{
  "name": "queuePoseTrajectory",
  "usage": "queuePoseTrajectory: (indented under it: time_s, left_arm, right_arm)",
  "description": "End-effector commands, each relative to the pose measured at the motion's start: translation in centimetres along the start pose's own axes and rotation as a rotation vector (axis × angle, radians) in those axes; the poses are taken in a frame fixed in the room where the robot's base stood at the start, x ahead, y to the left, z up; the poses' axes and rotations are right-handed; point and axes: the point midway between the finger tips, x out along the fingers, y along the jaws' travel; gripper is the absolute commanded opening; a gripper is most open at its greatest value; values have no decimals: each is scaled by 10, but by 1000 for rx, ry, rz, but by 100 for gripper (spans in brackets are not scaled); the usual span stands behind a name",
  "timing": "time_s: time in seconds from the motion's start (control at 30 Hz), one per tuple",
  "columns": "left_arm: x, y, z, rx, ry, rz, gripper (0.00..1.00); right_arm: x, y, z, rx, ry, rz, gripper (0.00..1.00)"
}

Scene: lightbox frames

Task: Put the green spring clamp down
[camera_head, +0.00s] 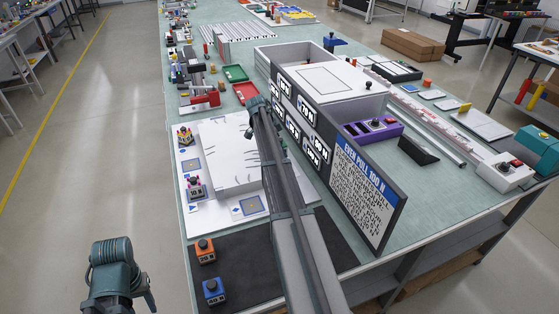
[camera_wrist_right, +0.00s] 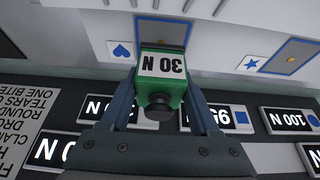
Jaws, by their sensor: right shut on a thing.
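The green spring clamp (camera_wrist_right: 161,80), labelled 30 N with a dark round knob, sits between the two fingers of my right gripper (camera_wrist_right: 160,95) in the right wrist view. My right gripper is shut on it. In the head view my right arm reaches over the bench to the white board (camera_head: 188,217); the clamp itself cannot be made out there.
A pink 10 N clamp (camera_head: 195,188) and a yellow clamp (camera_head: 185,136) stand on the board beside a white block (camera_head: 222,150). Orange (camera_head: 205,251) and blue (camera_head: 213,291) clamps stand on the dark mat (camera_head: 240,262). A panel with force labels (camera_head: 365,190) rises at right.

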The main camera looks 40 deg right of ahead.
Motion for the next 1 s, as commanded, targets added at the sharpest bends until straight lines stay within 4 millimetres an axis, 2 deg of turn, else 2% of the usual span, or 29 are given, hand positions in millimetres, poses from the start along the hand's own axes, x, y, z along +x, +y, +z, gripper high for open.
queuePoseTrajectory:
  time_s: [0.17, 0.47, 0.9, 0.93, 1.0]
  left_arm:
    - [5, 0, 0, 0, 0, 0, 50]
    - [38, 4, -2, 0, 0, 0, 50]
    - [41, 4, -2, 0, 0, 0, 50]
    - [39, 4, -2, 0, 0, 0, 50]
    - [39, 4, -2, 0, 0, 0, 50]
  right_arm:
    - [4, 0, 2, 0, 0, 0, 0]
    - [35, 0, 14, 0, 0, 0, 0]
    - [38, 0, 16, 0, 0, 0, 0]
    - [36, 0, 15, 0, 0, 0, 68]
    - [36, 0, 15, 0, 0, 0, 80]
